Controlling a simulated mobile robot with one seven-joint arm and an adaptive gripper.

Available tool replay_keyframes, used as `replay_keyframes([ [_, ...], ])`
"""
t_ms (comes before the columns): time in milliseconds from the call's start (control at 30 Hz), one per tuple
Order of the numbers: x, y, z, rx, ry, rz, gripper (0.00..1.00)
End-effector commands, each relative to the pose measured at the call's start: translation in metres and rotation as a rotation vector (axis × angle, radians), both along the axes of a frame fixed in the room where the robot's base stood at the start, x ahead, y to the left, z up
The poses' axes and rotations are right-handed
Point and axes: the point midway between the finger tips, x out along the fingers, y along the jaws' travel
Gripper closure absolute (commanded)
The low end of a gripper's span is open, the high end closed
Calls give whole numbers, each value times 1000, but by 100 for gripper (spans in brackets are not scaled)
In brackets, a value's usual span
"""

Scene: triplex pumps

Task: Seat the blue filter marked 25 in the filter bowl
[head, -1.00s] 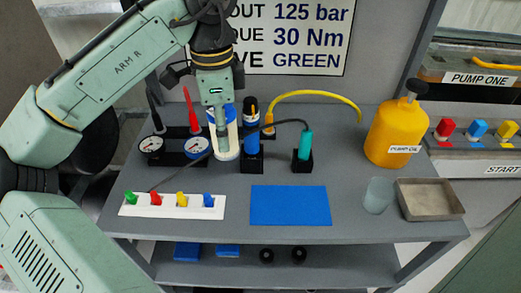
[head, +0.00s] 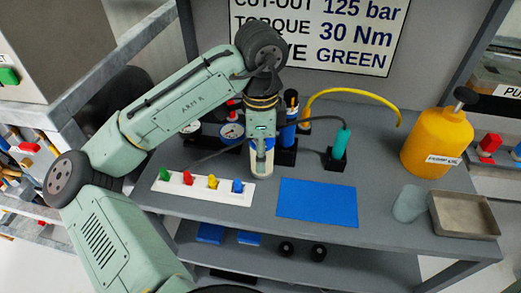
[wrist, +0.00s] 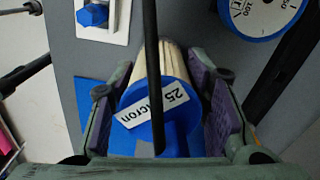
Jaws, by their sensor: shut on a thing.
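My gripper (wrist: 172,108) is shut on a filter with a blue end cap (wrist: 157,112) and pale pleated sides. The cap's white label reads "25 micron". In the head view my gripper (head: 262,150) holds the filter (head: 262,170) over the bench, left of the blue mat (head: 318,200). I cannot tell how high it is. A thin black cable or rod (wrist: 152,60) crosses in front of the filter in the wrist view. A translucent cup (head: 408,205), seemingly the filter bowl, stands right of the mat; nothing shows in it.
A metal tray (head: 465,214) and a yellow oil jug (head: 432,145) stand at the right. A teal tool (head: 340,146) and a blue upright item (head: 288,136) stand behind. A white strip (head: 204,189) with coloured knobs lies at the left. The mat is clear.

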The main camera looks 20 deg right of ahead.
Motion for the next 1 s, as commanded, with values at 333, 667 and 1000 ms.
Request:
replay_keyframes([
  [333, 0, 0, -3, 0, 0, 0, 41],
  [667, 0, 0, -2, 0, 0, 0, 36],
  [1000, 1, 0, 43, 2, -6, 2, 36],
])
